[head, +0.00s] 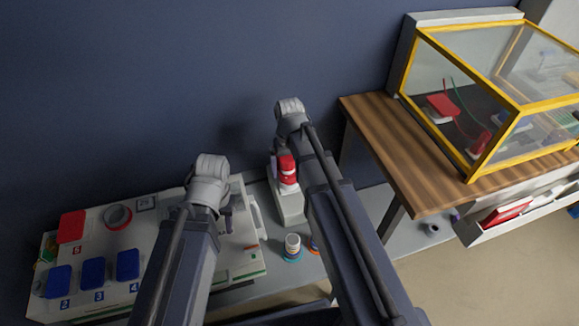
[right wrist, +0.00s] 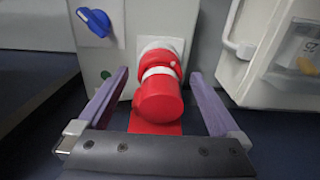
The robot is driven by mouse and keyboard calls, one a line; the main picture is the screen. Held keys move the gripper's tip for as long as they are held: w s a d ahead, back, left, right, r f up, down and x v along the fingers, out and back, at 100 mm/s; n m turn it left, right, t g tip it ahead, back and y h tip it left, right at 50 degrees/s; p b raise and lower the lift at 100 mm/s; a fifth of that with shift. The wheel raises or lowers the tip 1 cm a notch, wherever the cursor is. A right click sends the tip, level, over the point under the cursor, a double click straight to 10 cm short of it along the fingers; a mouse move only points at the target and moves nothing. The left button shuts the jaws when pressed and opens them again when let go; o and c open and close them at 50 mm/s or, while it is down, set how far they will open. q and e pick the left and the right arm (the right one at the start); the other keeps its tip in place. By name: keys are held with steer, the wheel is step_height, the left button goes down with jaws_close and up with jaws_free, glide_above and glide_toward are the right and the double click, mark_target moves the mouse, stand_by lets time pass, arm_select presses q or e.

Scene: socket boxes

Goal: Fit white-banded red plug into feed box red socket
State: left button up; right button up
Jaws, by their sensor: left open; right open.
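The red plug with a white band (right wrist: 160,88) is at the front of a white box (right wrist: 110,62) in the right wrist view. Its far end meets a pale round collar (right wrist: 162,46), and I cannot tell how deep it sits. A red flap (right wrist: 150,126) shows below it. My right gripper (right wrist: 158,76) is open, one finger each side of the plug with gaps visible. In the head view the plug (head: 287,168) shows beside my right arm, on the narrow white box (head: 291,207). My left gripper (head: 228,215) is open, empty above the large panel, partly hidden by its wrist.
The large pale panel (head: 150,235) at left carries blue covers, a red cover (head: 71,227) and a red ring (head: 117,217). A white-topped cylinder (head: 293,243) stands by the narrow box. A wooden table (head: 385,130) with a yellow-framed case (head: 468,176) stands right. A blue knob (right wrist: 94,20) is close left.

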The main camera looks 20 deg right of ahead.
steer(key=r+p, duration=0.3)
steer(key=r, duration=0.1)
steer(key=r+p, duration=0.2)
steer(key=shift+s+d+r+p, duration=0.25)
steer(key=shift+s+r+p, duration=0.1)
steer(key=shift+r, duration=0.05)
step_height(320, 180, up, 7)
steer(key=p, duration=0.7)
steer(key=s+a+r+n+h+p, duration=0.1)
steer(key=s+a+r+n+p, duration=0.1)
steer(key=s+a, duration=0.8)
steer(key=s+n, duration=0.1)
steer(key=s, duration=0.2)
steer(key=shift+s+a+r, duration=0.25)
steer(key=shift+s+a, duration=0.05)
steer(key=shift+c, duration=0.2)
